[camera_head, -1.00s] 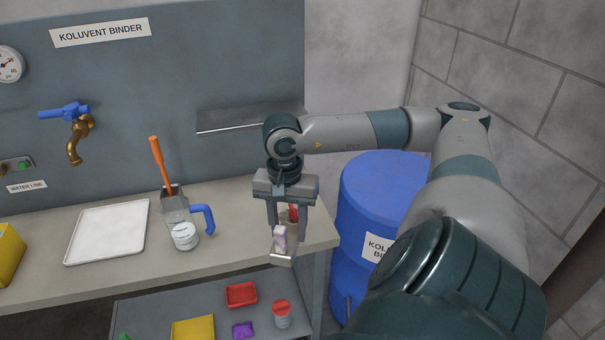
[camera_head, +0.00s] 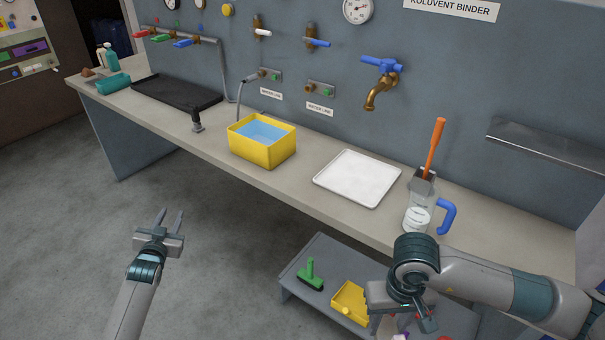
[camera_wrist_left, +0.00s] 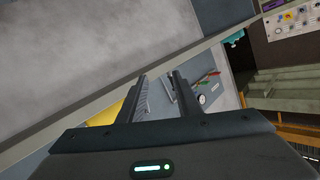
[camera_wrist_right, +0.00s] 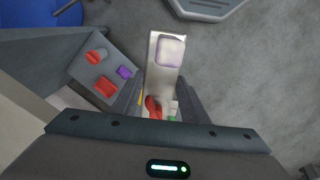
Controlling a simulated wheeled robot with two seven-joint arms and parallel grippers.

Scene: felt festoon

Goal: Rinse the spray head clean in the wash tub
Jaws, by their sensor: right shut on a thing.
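The wash tub (camera_head: 262,155) is a yellow box of blue water on the bench, left of the white tray. My right gripper (camera_wrist_right: 158,92) is shut on a red-handled metal tool (camera_wrist_right: 157,85) with a pale lilac lump on its flat end. I cannot tell whether this is the spray head. In the head view my right gripper (camera_head: 420,318) hangs low over the shelf, right of and well apart from the tub, mostly hiding the tool. My left gripper (camera_head: 170,220) is open and empty over the floor, in front of the bench; its fingers show in the left wrist view (camera_wrist_left: 160,80).
A jug with a blue handle (camera_head: 447,217) holds an orange-handled tool beside the white tray (camera_head: 357,178). A brass tap (camera_head: 376,94) overhangs the bench back. A black fitting (camera_head: 197,122) stands left of the tub.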

